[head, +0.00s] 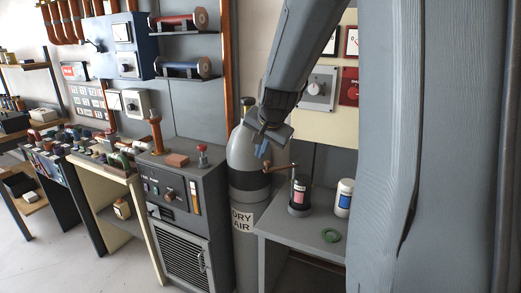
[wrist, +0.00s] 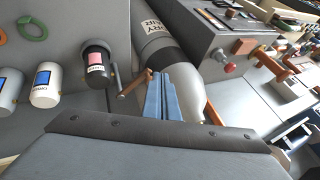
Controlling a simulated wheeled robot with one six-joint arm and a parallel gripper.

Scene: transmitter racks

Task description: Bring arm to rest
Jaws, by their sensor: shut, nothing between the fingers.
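My arm reaches down from the top of the head view. My gripper (head: 262,150) hangs in front of the grey gas cylinder (head: 242,150) labelled DRY AIR. In the wrist view its blue fingers (wrist: 160,98) lie together, with nothing between them. A crank with a brown handle (head: 280,167) sits just to the right of and below the fingertips in the head view. It also shows just left of the fingers in the wrist view (wrist: 134,84); I cannot tell whether they touch.
A dark control cabinet (head: 180,215) stands left of the cylinder. A large grey panel or column fills the right.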

